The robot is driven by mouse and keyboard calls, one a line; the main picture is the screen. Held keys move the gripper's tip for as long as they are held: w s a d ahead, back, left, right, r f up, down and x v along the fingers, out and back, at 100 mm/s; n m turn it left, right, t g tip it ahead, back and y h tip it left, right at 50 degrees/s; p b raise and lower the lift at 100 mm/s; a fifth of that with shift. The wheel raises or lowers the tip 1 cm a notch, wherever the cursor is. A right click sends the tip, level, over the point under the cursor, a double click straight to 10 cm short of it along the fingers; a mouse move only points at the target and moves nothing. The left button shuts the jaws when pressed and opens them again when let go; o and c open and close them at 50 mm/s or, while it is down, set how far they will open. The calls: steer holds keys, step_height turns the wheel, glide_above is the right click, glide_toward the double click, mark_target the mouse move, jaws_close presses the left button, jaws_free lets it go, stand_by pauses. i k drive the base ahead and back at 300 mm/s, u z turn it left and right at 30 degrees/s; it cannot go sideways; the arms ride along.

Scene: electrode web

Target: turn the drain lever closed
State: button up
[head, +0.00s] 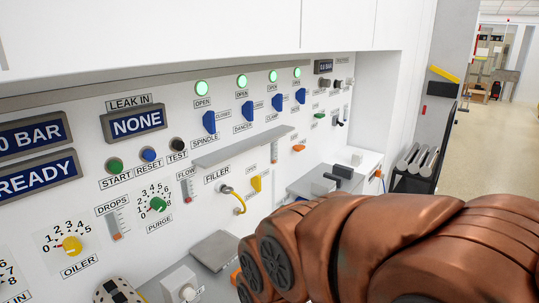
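A white control panel (215,105) fills the left and middle of the head view. I cannot tell for certain which of its handles is the drain lever. A yellow handle (256,184) sits right of the FILLER label, beside a yellow hose fitting. A small orange handle (299,148) and a green handle (319,115) are farther right, with labels too small to read. My brown arm covers the lower right and hides the panel's lower part behind it. My gripper's fingers do not show.
Blue switches (209,122) stand in a row under lit green lamps marked OPEN. A grey shelf (240,146) juts out below them. Dark-handled grey equipment (325,182) stands beside my arm. Open floor (480,165) lies at the far right, past a grey pillar (440,85).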

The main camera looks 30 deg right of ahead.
mark_target(256, 181)
steer(key=u, duration=0.05)
steer(key=k, duration=1)
steer(key=z, duration=0.6)
steer(key=i, duration=1.35)
steer(key=u, duration=0.75)
